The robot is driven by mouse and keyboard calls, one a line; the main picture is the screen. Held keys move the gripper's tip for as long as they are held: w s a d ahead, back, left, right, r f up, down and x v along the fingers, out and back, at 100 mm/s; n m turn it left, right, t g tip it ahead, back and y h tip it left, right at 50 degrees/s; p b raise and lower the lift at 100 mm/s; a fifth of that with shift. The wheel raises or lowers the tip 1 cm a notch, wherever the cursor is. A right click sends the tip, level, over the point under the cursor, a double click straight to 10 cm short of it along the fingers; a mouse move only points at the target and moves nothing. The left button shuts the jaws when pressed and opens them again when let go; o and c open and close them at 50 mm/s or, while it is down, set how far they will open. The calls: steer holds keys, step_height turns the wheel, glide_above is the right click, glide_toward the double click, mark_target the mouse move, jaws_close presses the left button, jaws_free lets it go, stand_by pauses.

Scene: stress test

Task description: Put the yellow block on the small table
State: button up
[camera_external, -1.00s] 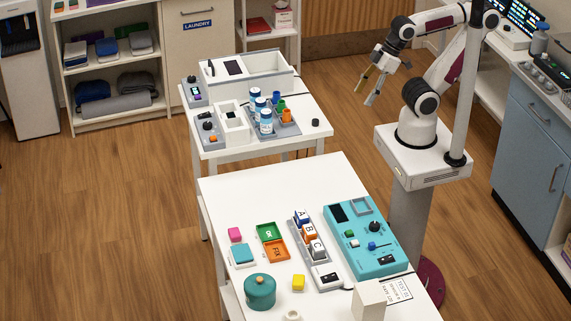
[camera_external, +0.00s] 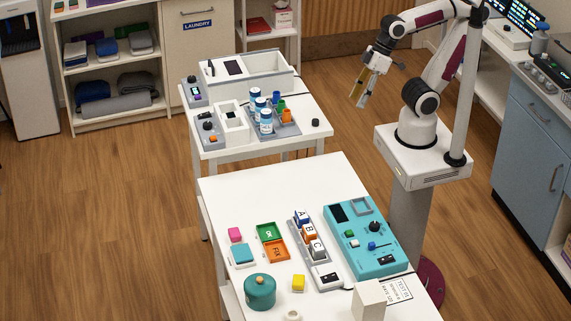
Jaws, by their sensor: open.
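My gripper (camera_external: 362,101) is open and empty. It hangs in the air at the upper right, right of the back table and far from the yellow block, fingers pointing down.
The back table holds blue-white bottles (camera_external: 266,121) and a white bin (camera_external: 262,77). The near table's back left is bare.

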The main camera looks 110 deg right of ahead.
steer(key=w+a+m+y, duration=0.3)
steer(key=w+a+m, duration=0.1)
steer(key=w+a, duration=0.65)
steer(key=m+g+y, duration=0.2)
steer(key=m+y, duration=0.2)
steer(key=m, duration=1.3)
glide_above(298, 277)
steer(key=s+d, duration=0.2)
steer(key=d, duration=0.3)
step_height(298, 277, down, 23)
steer(key=shift+s+d, duration=0.1)
steer(key=shift+a+f, duration=0.2)
steer(key=shift+f, duration=0.15)
steer(key=shift+x, duration=1.3)
